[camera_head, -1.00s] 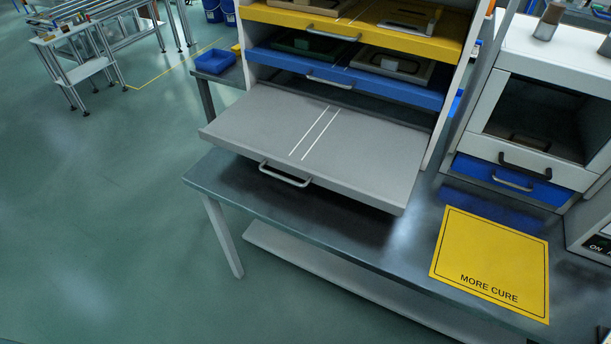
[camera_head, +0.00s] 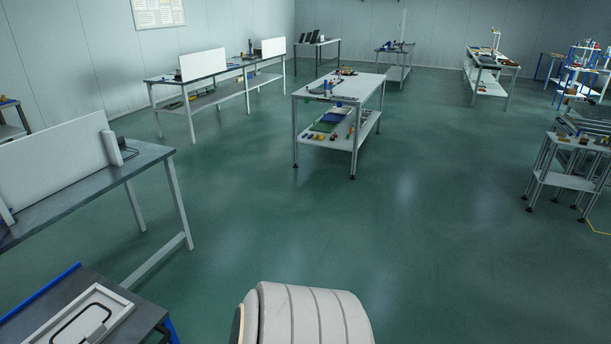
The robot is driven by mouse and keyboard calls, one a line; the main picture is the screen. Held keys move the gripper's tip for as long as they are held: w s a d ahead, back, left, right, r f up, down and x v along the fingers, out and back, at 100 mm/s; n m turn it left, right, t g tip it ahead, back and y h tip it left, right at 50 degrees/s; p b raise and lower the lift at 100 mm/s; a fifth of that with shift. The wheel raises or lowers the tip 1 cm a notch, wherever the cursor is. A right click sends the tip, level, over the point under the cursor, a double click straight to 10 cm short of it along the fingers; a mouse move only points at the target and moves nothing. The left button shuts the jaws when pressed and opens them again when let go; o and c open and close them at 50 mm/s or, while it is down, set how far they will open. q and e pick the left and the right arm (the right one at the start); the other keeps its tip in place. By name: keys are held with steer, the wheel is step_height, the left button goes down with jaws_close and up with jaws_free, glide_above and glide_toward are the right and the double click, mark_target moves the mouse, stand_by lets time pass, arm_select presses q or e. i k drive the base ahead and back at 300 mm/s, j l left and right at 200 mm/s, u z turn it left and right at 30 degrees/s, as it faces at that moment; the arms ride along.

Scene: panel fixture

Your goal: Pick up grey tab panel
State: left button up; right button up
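A light grey panel-like piece (camera_head: 112,318) with a black rounded outline and a small grey tab lies on a dark table at the bottom left. It is cut off by the lower edge of the picture, and I cannot tell for sure that it is the grey tab panel. Neither of my grippers is in view. A white ribbed part of my own arm shows at the bottom middle, to the right of that table.
The dark table (camera_head: 147,317) has a blue edge strip. A long workbench (camera_head: 60,198) with white boards stands behind it on the left. A two-level cart (camera_head: 345,88) stands mid-room. Green floor (camera_head: 420,240) is open in the middle and right.

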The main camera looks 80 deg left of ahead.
mark_target(97, 312)
steer(key=u, duration=4.3)
steer(key=i+l+z, duration=0.25)
steer(key=l+z, duration=0.2)
steer(key=i+l+z, duration=0.7)
steer(key=z, duration=0.2)
steer(key=i+l+z, duration=0.15)
steer(key=i, duration=0.25)
steer(key=i+l+z, duration=0.15)
steer(key=i, duration=0.3)
steer(key=i+u, duration=0.3)
steer(key=u, duration=0.15)
steer(key=i+u, duration=0.45)
steer(key=i+l+u, duration=0.15)
steer(key=u, duration=0.3)
steer(key=i, duration=0.05)
